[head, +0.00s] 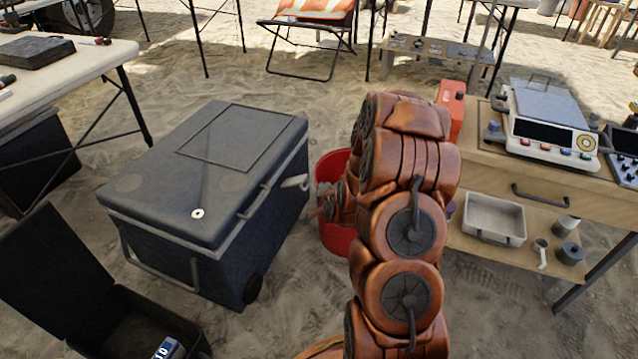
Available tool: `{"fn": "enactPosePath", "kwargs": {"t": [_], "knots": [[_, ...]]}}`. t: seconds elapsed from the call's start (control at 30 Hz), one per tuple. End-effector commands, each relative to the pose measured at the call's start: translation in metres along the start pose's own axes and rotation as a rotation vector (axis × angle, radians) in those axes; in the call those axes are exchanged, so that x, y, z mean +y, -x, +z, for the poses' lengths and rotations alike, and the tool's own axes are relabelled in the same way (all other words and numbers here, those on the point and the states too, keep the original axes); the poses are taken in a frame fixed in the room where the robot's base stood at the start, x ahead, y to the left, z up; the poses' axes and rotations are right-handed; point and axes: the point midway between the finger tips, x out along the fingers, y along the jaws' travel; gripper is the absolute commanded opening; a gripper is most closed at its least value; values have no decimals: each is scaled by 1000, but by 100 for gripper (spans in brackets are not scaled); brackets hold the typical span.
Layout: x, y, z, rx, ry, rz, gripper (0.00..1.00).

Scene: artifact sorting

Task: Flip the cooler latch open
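The cooler (230,245) stands on the sand left of my arm, with a dark blue body and a grey lid (165,200) that is closed. A pale grey lever-like piece (295,181) sticks out from its right side below the lid rim; it looks like the latch. A dark handle (256,203) is beside it on the same side. My gripper (322,209) is mostly hidden behind my copper-coloured arm. Its visible end points left, to the right of the cooler and in front of a red bucket, apparently apart from the latch. Its opening cannot be made out.
A red bucket (335,243) stands on the sand behind my arm. A wooden bench (480,185) with a scale (548,125) and a tray (494,219) is at right. An open black case (50,265) lies at lower left. A table (100,58) is at upper left.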

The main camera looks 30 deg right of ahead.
Motion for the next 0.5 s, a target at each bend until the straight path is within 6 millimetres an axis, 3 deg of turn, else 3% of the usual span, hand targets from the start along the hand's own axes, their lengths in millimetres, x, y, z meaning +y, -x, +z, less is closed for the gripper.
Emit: {"fn": "enactPosePath", "kwargs": {"t": [0.2, 0.5], "knots": [[-2, 15, -1, 2, 1, -5, 0], [-1, 17, 0, 2, 1, -4, 0]]}}
